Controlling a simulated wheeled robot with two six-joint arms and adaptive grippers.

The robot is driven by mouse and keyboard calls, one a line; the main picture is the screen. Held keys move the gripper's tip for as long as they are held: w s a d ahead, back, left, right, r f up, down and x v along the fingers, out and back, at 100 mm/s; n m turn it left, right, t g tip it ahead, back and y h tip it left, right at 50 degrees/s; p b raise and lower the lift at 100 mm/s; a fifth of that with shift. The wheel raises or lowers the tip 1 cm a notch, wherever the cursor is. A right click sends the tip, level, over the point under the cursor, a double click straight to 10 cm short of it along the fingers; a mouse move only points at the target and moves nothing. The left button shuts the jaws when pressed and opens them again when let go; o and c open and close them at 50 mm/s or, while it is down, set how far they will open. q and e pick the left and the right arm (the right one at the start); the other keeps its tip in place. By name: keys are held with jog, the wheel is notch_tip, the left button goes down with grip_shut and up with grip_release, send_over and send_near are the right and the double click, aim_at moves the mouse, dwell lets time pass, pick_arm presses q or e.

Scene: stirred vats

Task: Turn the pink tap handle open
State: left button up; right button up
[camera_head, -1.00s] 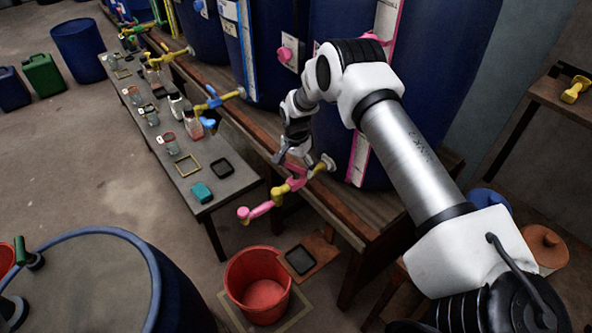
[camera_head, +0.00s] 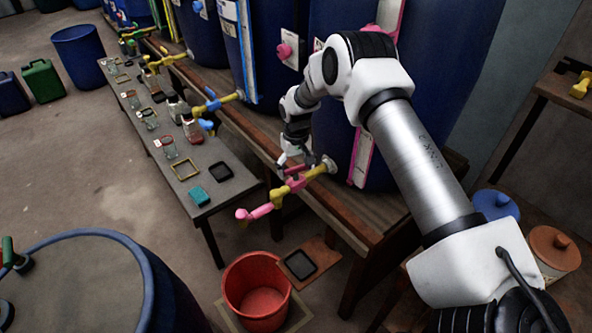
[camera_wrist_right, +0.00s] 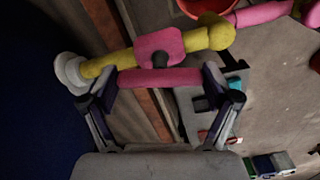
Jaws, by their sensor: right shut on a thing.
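The pink tap handle (camera_wrist_right: 160,78) is a bar beside the tap's yellow pipe (camera_wrist_right: 205,38). It lies roughly along the pipe in the right wrist view, with a pink block (camera_wrist_right: 158,46) on the pipe beside it. My left gripper is out of view.
A red bucket (camera_head: 257,290) stands on the floor below the spout. A low grey table (camera_head: 223,190) with jars and trays runs beside the vat bench (camera_head: 385,225). Another tap with a blue handle (camera_head: 213,105) is further back. A blue drum (camera_head: 70,290) stands at lower left.

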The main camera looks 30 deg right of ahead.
aim_at(296, 167)
jog(key=shift+n, duration=1.3)
jog(key=shift+b, duration=0.3)
jog(key=o, duration=0.9)
notch_tip(296, 167, up, 12)
